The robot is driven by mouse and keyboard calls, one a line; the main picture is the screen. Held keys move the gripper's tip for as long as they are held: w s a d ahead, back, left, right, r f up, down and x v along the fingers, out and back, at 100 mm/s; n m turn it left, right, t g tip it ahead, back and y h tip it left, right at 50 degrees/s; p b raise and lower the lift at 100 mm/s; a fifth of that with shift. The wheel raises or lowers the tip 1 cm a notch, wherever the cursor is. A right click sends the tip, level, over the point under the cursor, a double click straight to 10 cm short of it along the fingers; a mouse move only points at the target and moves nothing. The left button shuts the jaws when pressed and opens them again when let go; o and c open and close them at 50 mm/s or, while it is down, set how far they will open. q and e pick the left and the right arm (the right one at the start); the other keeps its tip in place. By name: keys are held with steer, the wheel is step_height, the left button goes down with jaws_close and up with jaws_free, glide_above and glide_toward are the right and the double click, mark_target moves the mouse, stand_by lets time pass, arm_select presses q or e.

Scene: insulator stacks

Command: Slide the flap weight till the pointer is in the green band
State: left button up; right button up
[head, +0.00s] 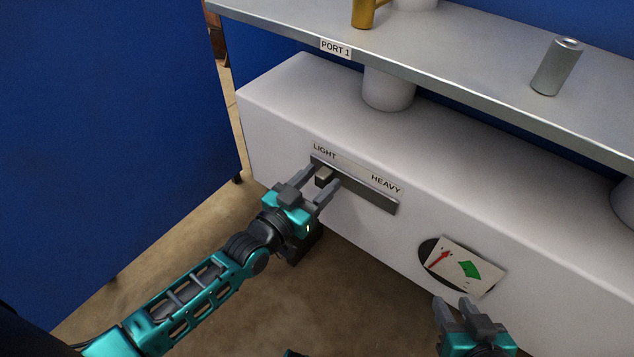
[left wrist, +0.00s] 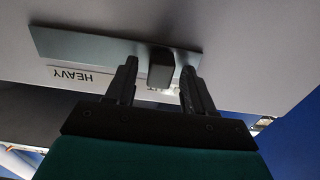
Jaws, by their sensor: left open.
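The flap weight is a small dark slider knob (head: 325,176) at the LIGHT end of a grey slot plate (head: 372,196) on the white housing. My left gripper (head: 318,182) is open with its fingers on either side of the knob; in the left wrist view the knob (left wrist: 161,68) stands between the two fingers (left wrist: 160,85), apart from both. The dial (head: 465,267) has a red pointer (head: 439,259) to the left of the green band (head: 469,269), outside it. My right gripper (head: 460,306) is at the bottom right below the dial, its fingers apart with nothing seen between them.
A metal shelf (head: 480,75) labelled PORT 1 runs above the white housing (head: 290,105). A blue panel (head: 110,130) is at left.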

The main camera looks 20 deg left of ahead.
arm_select(q)
jaws_close()
stand_by(0.4)
